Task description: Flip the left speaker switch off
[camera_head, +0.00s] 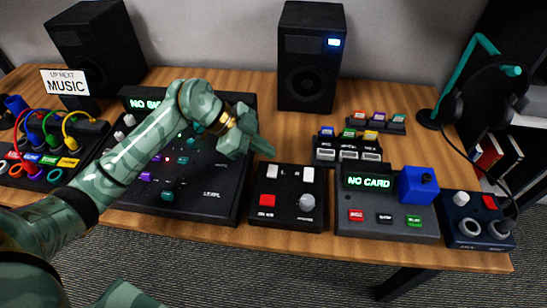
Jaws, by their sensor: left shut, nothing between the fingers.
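The black speaker control box (288,222) sits at the table's front middle. It has two white switches, a left one (272,172) marked L and a right one (308,174), plus a red button and a grey knob. My left gripper (270,151) is shut and empty, its tip just behind and above the left switch. I cannot tell whether it touches the switch, nor which way the switch is set. The left speaker (97,45) shows no light. The right speaker (312,60) shows a small lit blue-white display. My right gripper is not in view.
A black mixer (215,205) lies under my left arm. Right of the switch box are a NO CARD console (388,222) with a blue block, a small card rack (345,150) and a knob box (480,225). A headphone stand (430,119) is at right.

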